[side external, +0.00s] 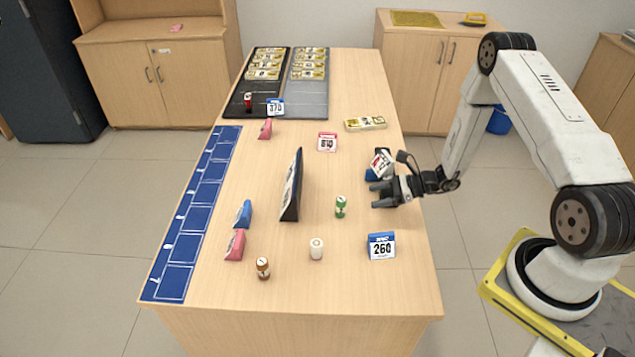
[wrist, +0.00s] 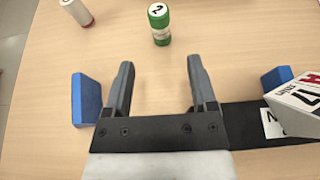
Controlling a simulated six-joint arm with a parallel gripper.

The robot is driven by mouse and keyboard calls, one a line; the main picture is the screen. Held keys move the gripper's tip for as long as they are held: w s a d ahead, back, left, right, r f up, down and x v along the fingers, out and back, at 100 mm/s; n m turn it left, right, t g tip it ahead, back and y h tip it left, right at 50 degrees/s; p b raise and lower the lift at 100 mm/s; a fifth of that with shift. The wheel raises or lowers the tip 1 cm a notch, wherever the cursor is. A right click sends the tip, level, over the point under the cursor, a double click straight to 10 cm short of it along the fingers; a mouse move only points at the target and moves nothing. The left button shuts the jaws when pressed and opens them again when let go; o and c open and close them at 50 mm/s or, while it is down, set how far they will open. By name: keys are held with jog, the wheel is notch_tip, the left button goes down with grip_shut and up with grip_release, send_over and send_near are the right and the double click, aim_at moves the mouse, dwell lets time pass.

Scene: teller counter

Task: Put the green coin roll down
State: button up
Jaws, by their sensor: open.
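The green coin roll (side external: 341,206) stands upright on the wooden counter, left of my gripper in the side view. It has a white band and a white top with a dark mark. In the wrist view the green coin roll (wrist: 159,24) stands beyond the fingertips, roughly in line with the gap between them, touching neither. My gripper (side external: 374,194) is open and empty, low over the right part of the counter. Its two dark fingers also show in the wrist view (wrist: 160,75).
A white roll (side external: 316,248) and a brown roll (side external: 263,268) stand nearer the front. A dark slanted stand (side external: 292,186) is left of the green roll. A blue 260 sign (side external: 381,246) and a tilted sign block (side external: 380,163) flank my gripper. A blue numbered strip (side external: 190,215) lines the left edge.

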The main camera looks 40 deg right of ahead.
jog(key=shift+a+r, duration=0.1)
jog(key=s+a+r+n+g+h, duration=0.3)
jog(key=s+a+r+n+h, duration=0.1)
jog(key=r+n, duration=0.6)
jog(key=s+a+r+n+g+h, duration=0.4)
jog(key=s+a+r+n, duration=0.3)
jog(key=n, duration=1)
notch_tip(320, 180, up, 3)
jog(key=shift+s+r+h, duration=0.1)
jog(key=shift+s+h, duration=0.35)
jog(key=shift+h, duration=0.35)
